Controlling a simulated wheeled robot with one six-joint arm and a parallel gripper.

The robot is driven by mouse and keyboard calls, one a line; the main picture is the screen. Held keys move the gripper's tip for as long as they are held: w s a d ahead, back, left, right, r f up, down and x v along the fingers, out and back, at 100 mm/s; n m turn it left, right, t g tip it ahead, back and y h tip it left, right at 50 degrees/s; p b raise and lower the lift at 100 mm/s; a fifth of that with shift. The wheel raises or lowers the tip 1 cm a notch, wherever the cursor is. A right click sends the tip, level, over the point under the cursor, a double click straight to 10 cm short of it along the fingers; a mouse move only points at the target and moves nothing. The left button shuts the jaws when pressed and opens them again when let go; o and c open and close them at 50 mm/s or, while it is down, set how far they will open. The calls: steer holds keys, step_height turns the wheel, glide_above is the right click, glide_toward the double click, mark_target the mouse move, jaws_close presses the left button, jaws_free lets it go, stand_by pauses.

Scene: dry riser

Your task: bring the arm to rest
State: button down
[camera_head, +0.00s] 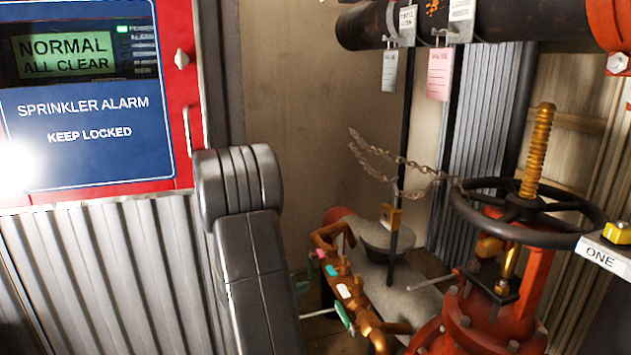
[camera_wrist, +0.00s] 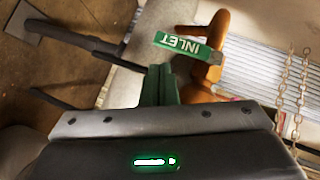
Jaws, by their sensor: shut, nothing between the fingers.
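My gripper (camera_wrist: 159,73) shows in the wrist view with its dark green fingers together and nothing between them. A green tag reading INLET (camera_wrist: 190,46) lies just beyond the fingertips, beside an orange-brown pipe fitting (camera_wrist: 212,60); I cannot tell whether they touch. In the head view my grey arm (camera_head: 255,265) rises in front of the corrugated cabinet and the back wall. My gripper does not show clearly there.
A red valve (camera_head: 480,320) with a black handwheel (camera_head: 465,212) stands at right. A chain (camera_head: 400,160) and brass padlock (camera_head: 391,215) hang near it. A copper-coloured manifold (camera_head: 355,290) is low centre. A sprinkler alarm panel (camera_head: 90,120) fills the left. A dark pipe (camera_head: 545,25) crosses above.

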mark_target(312, 280)
steer(key=shift+w+d+r+p, duration=0.15)
steer(key=shift+w+d+p, duration=0.2)
steer(key=shift+w+d, duration=0.25)
steer(key=shift+w+d+r+p, duration=0.15)
steer(key=shift+w+d+p, duration=0.25)
steer(key=shift+d, duration=0.25)
steer(key=p, duration=0.2)
steer(key=s+r+p, duration=0.1)
steer(key=p, duration=0.2)
steer(key=shift+d+r+n+g, duration=0.2)
steer(key=shift+r+n+g, duration=0.1)
steer(key=shift+g, duration=0.1)
steer(key=shift+s+d, duration=0.1)
steer(key=shift+s, duration=0.4)
steer(key=shift+r, duration=0.15)
